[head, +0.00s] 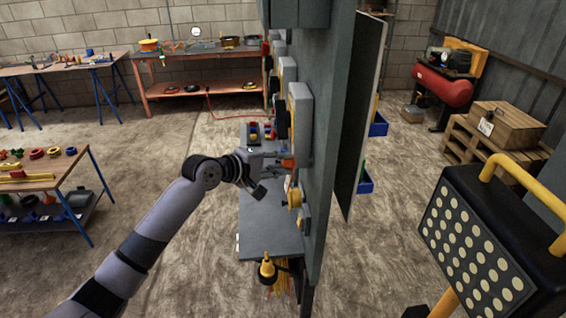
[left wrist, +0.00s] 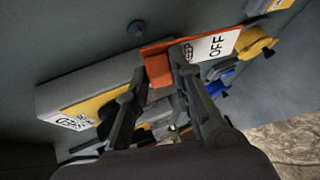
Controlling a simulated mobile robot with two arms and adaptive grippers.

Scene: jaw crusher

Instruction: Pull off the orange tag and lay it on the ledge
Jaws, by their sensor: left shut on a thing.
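The orange tag (head: 288,163) is at the grey panel in the head view. In the left wrist view the tag (left wrist: 158,66) shows as an orange plate with a white label reading OFF. My left gripper (head: 277,162) reaches the panel from the left and is shut on the tag. In the left wrist view its fingertips (left wrist: 160,70) are at the orange part, beside the white label. I cannot tell whether the tag still touches its fixing. The grey ledge (head: 268,227) runs along the panel below the gripper. My right gripper is not in view.
Switch boxes line the panel (head: 319,190), with a yellow knob (head: 294,196) near the gripper. Small coloured parts (head: 262,132) stand at the ledge's far end. A yellow and black item (head: 267,270) hangs at the near end. The near ledge top is clear.

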